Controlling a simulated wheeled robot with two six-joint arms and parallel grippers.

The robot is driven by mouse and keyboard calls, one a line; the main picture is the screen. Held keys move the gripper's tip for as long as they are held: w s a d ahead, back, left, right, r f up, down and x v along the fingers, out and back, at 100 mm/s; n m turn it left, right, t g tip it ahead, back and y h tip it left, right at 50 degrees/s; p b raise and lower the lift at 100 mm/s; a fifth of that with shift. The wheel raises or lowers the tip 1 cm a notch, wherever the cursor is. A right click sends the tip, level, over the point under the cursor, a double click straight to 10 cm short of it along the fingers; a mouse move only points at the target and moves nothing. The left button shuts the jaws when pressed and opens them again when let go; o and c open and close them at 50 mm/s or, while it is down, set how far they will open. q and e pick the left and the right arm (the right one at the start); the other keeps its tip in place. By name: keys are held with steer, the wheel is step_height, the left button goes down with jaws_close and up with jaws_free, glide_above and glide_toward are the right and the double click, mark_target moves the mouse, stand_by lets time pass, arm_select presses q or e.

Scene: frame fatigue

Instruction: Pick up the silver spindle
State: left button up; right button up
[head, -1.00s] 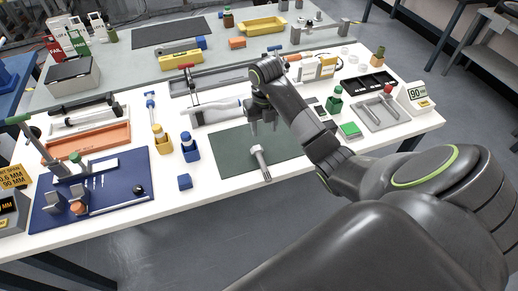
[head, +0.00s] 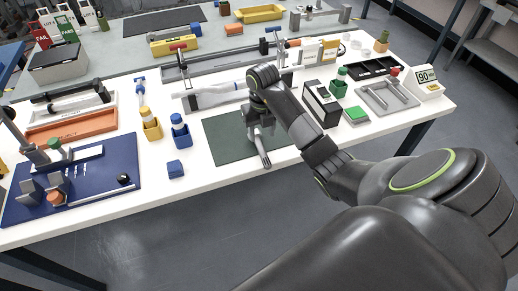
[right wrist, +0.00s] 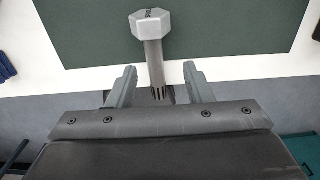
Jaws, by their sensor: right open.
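The silver spindle (head: 264,155) lies on the dark green mat (head: 225,145), with its lower end near the mat's front edge. In the right wrist view it shows a hexagonal head (right wrist: 152,23) and a slimmer shaft with a slotted end. My right gripper (head: 256,124) is low over the mat at the spindle and partly hides it. In the right wrist view the right gripper (right wrist: 160,72) is open, with one finger on each side of the shaft and gaps between. My left gripper is not in view.
A blue mat (head: 85,175) with small parts lies farther left. The white table's front edge is close.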

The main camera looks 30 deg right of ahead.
mark_target(260, 144)
steer(key=shift+a+f+b, duration=0.2)
steer(key=shift+f+b, duration=0.5)
steer(key=shift+f, duration=0.45)
steer(key=shift+a+f+b, duration=0.2)
steer(key=shift+f+b, duration=0.5)
steer(key=shift+f, duration=0.7)
jaws_close()
